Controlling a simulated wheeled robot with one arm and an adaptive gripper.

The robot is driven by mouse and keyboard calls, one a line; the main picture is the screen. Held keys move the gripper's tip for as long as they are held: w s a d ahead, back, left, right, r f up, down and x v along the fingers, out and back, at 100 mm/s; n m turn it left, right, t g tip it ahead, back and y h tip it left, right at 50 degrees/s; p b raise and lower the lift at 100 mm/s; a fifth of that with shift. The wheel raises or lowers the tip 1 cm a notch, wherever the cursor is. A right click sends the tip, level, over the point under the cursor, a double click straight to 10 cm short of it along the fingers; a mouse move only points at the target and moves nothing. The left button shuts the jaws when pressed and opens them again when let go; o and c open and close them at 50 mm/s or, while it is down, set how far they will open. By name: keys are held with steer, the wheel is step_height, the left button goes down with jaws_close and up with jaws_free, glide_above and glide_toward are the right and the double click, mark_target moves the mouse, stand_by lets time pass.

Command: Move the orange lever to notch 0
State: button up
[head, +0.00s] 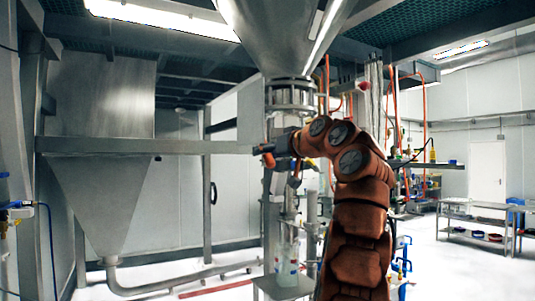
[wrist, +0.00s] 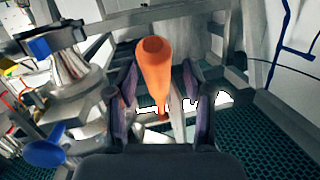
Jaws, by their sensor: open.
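The orange lever (wrist: 155,70) has a rounded handle that stands in the gap between the two fingers of my gripper (wrist: 160,98) in the wrist view. My gripper is open, with a finger on each side of the handle; I cannot tell whether either finger touches it. In the head view a small orange part of the lever (head: 266,152) shows beside my gripper (head: 277,150), below the big metal funnel. The notch marks cannot be made out in either view.
A steel funnel (head: 283,35) hangs above my arm, and a horizontal grey beam (head: 140,146) runs to the left. A blue knob (wrist: 43,154) and metal fittings (wrist: 75,72) stand left of my gripper in the wrist view. A green grating (wrist: 275,130) lies below.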

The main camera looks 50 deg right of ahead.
steer(key=v, duration=1.1)
steer(key=shift+s, duration=0.35)
steer(key=shift+c, duration=0.3)
